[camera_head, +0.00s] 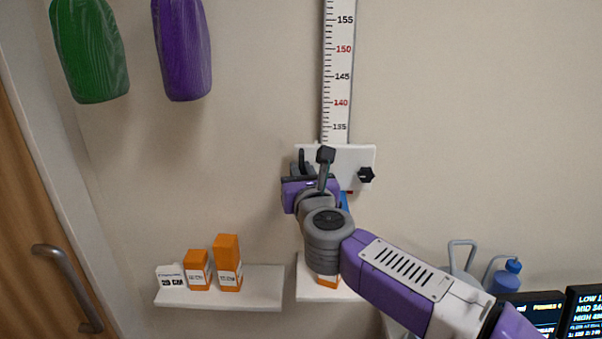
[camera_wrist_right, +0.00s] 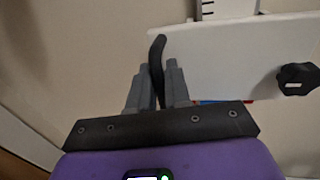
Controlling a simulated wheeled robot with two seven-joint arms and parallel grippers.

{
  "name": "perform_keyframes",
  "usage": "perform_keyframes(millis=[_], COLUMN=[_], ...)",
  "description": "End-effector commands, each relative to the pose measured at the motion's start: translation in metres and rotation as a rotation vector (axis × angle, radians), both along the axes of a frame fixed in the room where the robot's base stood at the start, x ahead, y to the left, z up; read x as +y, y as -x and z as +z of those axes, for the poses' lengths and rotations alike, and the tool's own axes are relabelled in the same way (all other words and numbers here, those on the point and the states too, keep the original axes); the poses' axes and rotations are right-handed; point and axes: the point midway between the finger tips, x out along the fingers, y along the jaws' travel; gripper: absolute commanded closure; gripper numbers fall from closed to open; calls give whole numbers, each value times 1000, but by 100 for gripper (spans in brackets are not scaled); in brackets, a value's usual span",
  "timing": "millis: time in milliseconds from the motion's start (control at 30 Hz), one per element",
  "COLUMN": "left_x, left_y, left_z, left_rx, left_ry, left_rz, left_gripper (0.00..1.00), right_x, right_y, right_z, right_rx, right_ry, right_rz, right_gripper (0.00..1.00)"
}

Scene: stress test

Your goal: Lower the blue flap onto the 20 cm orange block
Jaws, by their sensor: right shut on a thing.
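A white slider plate (camera_head: 358,160) with a black knob (camera_head: 366,175) sits on the measuring scale on the wall. My right gripper (camera_head: 302,172) is at the plate's left side. In the right wrist view its fingers (camera_wrist_right: 158,85) are closed around a black curved handle (camera_wrist_right: 157,52) beside the plate (camera_wrist_right: 225,55). A small part of the blue flap (camera_head: 344,201) shows below the plate, mostly behind my arm. An orange block (camera_head: 328,283) stands upright on the white base shelf (camera_head: 312,294) below, largely hidden by my arm. Its label is unreadable. My left gripper is not in view.
A white shelf (camera_head: 262,290) at left holds two more orange blocks (camera_head: 228,262) (camera_head: 197,270) and a small white block (camera_head: 170,277). Blue-topped bottles (camera_head: 507,277) and dark screens (camera_head: 582,310) stand at lower right. Green (camera_head: 90,50) and purple (camera_head: 182,50) items hang at upper left.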

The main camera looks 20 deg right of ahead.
Motion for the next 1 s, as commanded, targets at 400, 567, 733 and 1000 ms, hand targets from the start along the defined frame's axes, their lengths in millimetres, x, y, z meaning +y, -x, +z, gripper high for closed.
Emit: perform_keyframes(millis=[400,567,733,1000], left_x=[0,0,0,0], left_y=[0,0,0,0], left_z=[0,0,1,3], left_rx=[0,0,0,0], left_ry=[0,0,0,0], left_rz=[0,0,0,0], left_gripper=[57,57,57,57], right_x=[1,2,5,7], right_y=[1,17,46,74], right_z=[-4,-3,-3,-4], right_rx=[8,5,6,9], right_ry=[-1,1,0,-1], right_rz=[1,2,2,1], right_gripper=[70,70,70,70])
